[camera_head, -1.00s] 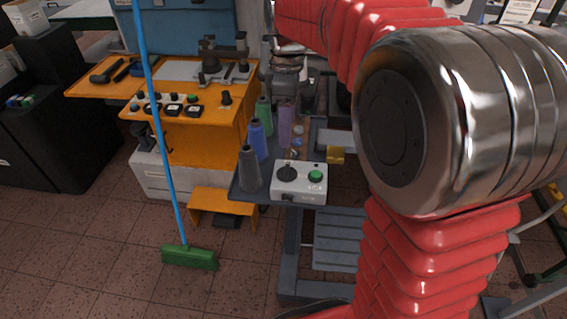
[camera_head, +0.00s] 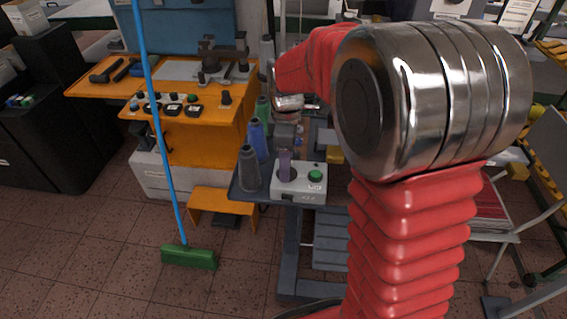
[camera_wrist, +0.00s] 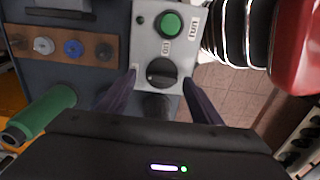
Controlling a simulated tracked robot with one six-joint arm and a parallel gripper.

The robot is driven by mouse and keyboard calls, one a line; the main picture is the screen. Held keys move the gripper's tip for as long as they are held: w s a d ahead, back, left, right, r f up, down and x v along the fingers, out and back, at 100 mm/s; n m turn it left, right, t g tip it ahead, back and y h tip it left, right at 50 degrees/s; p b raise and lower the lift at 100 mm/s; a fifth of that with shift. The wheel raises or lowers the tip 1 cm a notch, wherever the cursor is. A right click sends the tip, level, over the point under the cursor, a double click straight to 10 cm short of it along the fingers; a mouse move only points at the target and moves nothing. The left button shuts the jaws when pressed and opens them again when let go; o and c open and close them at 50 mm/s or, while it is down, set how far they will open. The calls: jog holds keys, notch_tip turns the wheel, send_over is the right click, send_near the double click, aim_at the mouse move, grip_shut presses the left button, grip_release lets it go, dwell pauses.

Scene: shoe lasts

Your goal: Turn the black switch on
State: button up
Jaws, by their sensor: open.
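The black switch (camera_wrist: 161,72) is a round rotary knob on a light grey control box (camera_wrist: 150,42), next to a green button (camera_wrist: 170,24). In the head view the box (camera_head: 311,195) sits on the near edge of a grey table, its green button (camera_head: 315,176) visible. My gripper (camera_wrist: 160,78) is open and empty in the wrist view, one dark finger on each side of the knob.
Grey (camera_head: 249,170), blue (camera_head: 257,141) and green (camera_head: 262,112) spools stand left of the box. A wooden strip with small knobs (camera_wrist: 72,48) lies beside it. An orange machine (camera_head: 195,140) and a broom (camera_head: 188,258) stand further left.

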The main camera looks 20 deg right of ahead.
jog(key=shift+f, duration=0.45)
